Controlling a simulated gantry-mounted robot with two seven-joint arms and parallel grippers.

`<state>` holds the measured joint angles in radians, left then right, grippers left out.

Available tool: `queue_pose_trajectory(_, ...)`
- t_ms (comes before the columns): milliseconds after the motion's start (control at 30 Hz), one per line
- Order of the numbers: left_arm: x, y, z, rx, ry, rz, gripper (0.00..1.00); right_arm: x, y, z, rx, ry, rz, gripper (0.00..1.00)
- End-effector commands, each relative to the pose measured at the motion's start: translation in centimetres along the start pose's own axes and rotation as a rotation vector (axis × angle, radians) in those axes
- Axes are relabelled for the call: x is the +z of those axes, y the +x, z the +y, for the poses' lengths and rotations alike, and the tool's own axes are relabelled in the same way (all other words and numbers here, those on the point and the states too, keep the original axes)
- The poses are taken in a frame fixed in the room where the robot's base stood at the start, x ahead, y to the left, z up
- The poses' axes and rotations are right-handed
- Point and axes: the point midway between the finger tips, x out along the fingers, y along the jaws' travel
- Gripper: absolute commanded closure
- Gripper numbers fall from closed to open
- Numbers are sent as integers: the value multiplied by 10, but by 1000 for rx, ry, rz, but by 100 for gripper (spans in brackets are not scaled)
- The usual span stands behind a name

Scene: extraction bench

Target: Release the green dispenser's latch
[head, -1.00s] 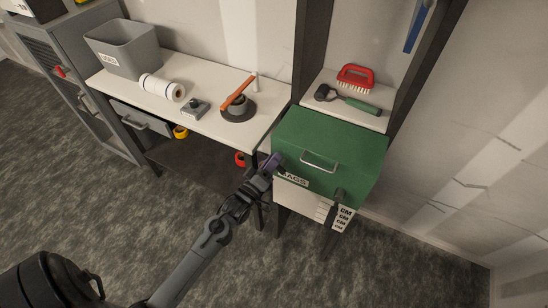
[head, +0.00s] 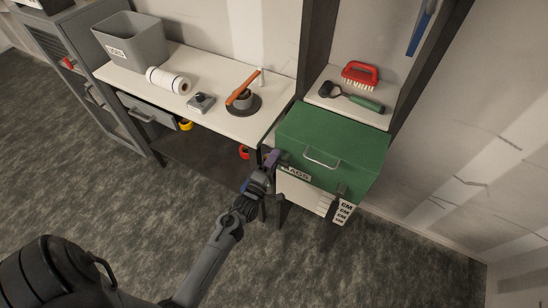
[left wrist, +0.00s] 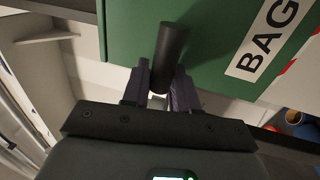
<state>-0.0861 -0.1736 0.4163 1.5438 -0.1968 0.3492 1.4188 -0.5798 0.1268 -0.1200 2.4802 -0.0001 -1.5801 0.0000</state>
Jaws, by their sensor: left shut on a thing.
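The green dispenser (head: 345,150) is a green box with a metal handle on its front and a white label, partly hidden in the head view. My left gripper (head: 270,160) is at the box's left front corner. In the left wrist view my left gripper (left wrist: 162,88) has its fingers on both sides of a dark cylindrical latch piece (left wrist: 170,48) and is shut on it. The piece stands against the green face beside the "BAG" label (left wrist: 265,40). Another dark fitting (head: 339,192) shows at the box's lower right front. My right gripper is not in view.
A white bench (head: 222,121) on the left bears a grey bin (head: 135,42), a paper roll (head: 168,80) and other items. A shelf behind the dispenser holds a red brush (head: 360,74) and a green-handled tool (head: 352,97). The floor in front is clear.

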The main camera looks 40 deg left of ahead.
Motion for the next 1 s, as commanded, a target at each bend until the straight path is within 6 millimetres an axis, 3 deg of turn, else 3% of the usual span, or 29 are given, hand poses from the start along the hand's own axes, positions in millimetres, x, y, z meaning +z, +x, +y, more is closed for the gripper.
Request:
queue_pose_trajectory(433, 0, 0, -2, -3, -10, 3, 100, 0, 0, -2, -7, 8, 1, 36)
queue_pose_trajectory(467, 0, -1, -2, -3, -10, 3, 71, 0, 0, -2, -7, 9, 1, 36)
queue_pose_trajectory(567, 0, 0, -2, -3, -9, 2, 55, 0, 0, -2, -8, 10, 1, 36)
queue_pose_trajectory(1000, 1, -2, -1, -1, -9, 0, 54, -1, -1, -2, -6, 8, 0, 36)
